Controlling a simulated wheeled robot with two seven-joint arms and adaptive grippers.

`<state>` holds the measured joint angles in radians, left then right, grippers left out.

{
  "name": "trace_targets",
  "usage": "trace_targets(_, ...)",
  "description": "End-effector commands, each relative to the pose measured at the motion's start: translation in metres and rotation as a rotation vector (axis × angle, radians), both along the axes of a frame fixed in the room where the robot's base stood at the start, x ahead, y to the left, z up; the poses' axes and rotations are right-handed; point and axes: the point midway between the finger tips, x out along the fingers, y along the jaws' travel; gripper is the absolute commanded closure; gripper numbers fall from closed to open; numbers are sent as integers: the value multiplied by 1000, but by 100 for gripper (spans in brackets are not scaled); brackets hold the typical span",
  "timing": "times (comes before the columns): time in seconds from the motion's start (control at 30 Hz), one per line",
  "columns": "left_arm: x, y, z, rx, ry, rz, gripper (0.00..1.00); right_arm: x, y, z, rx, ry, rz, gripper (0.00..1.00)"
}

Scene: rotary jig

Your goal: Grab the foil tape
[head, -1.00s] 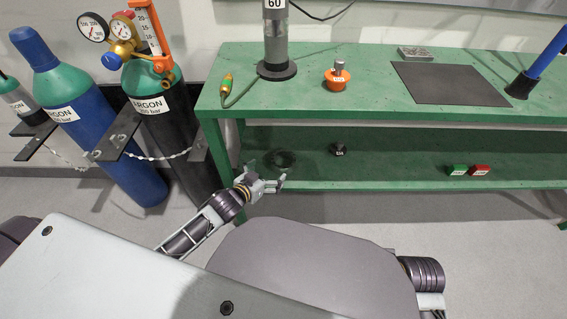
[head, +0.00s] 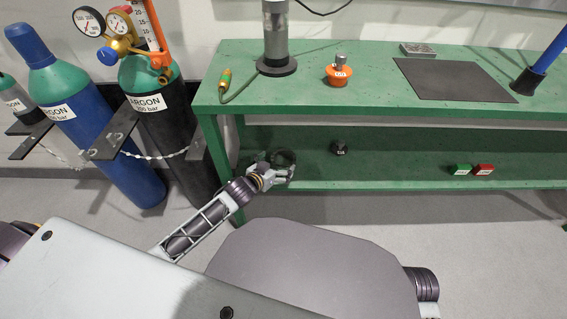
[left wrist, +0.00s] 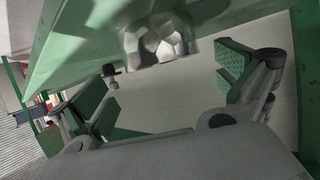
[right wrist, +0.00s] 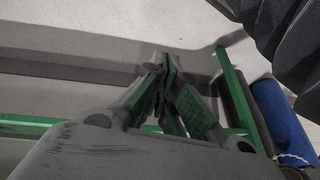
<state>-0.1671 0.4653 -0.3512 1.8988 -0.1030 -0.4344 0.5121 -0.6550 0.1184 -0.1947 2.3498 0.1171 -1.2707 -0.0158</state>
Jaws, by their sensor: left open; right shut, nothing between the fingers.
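A ring-shaped roll with a dark, reflective look, which I take to be the foil tape (head: 285,154), lies on the lower green shelf near its left end. My left gripper (head: 279,168) is open at the roll's near side, its fingers beside it and partly covering it. In the left wrist view a shiny, faceted silver surface (left wrist: 155,42), seemingly the roll, shows ahead between the open fingers (left wrist: 165,78); whether they touch it I cannot tell. My right gripper (right wrist: 168,90) is shut and empty in the right wrist view, away from the roll.
The green bench top (head: 360,75) overhangs the lower shelf (head: 400,165). A dark knob-like piece (head: 339,148) stands right of the roll; green (head: 460,169) and red (head: 484,169) blocks lie farther right. A bench leg (head: 215,150) and argon cylinders (head: 165,130) stand at left.

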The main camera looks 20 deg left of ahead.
Motion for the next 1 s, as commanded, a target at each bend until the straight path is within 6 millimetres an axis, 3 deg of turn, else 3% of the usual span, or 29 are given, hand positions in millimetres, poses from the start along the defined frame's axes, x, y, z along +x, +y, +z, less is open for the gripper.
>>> trace_targets(0.67, 9, -2, -5, 1, -1, 0, 0, 2, 3, -6, 18, -20, -5, 100)
trace_targets(1.0, 31, -4, -18, 2, -1, -1, 0, 3, 12, -44, 70, -56, -21, 100)
